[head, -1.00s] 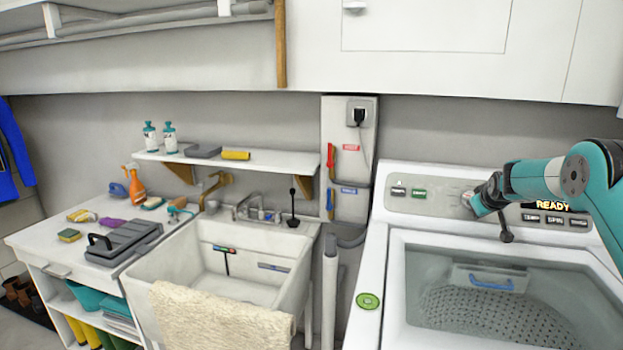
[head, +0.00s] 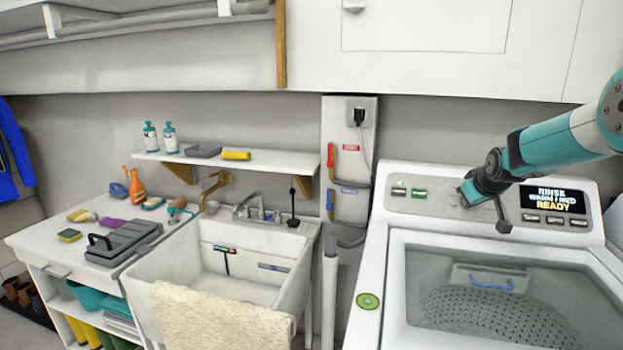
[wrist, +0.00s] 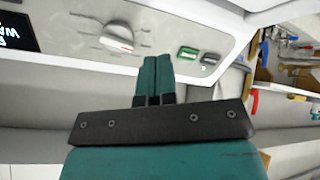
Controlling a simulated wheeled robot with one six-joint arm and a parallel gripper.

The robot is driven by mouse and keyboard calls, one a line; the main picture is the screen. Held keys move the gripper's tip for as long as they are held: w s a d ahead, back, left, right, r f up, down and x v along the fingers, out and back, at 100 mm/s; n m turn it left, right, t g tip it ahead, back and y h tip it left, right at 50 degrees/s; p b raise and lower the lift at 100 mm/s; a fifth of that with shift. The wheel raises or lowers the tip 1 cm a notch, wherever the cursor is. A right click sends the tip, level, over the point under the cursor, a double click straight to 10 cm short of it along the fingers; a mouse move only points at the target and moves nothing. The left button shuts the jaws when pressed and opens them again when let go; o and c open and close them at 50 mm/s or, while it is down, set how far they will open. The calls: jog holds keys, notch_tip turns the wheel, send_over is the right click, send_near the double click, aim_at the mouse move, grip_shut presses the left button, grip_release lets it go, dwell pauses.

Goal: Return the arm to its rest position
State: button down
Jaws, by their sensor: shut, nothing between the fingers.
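My teal arm reaches in from the right in the head view. My gripper (head: 467,193) is in front of the washing machine's control panel (head: 436,203), over its left half. In the wrist view my gripper's two teal fingers (wrist: 155,80) are together with nothing between them. A light dial (wrist: 118,38) on the panel shows beyond the fingers, apart from them, with a green button (wrist: 188,54) to its right. In the head view the dial is hidden behind my gripper. The panel's display (head: 556,199) reads "RINSE", a blurred middle line and "READY".
The washer's closed glass lid (head: 500,300) lies below my arm. White cabinets (head: 430,40) hang above. A utility sink (head: 215,285) with a towel (head: 220,320) on its front stands left. A shelf (head: 205,160) holds bottles. Open air lies between washer and cabinets.

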jog(key=s+a+r+n+g+y, duration=0.1)
jog(key=s+a+r+g+y, duration=0.15)
jog(key=s+a, duration=0.7)
jog(key=s+a+r+n+g+y, duration=0.15)
jog(key=s+a+r, duration=0.25)
jog(key=s+a, duration=0.6)
jog(key=s+a+g, duration=0.2)
jog(key=s, duration=1.2)
jog(key=s+a+f+n+g+y, duration=0.1)
jog(key=s+a+g, duration=0.1)
jog(key=s, duration=1.2)
jog(key=shift+a+f+g, duration=0.25)
jog(key=shift+a+g, duration=0.05)
jog(key=shift+a, duration=0.45)
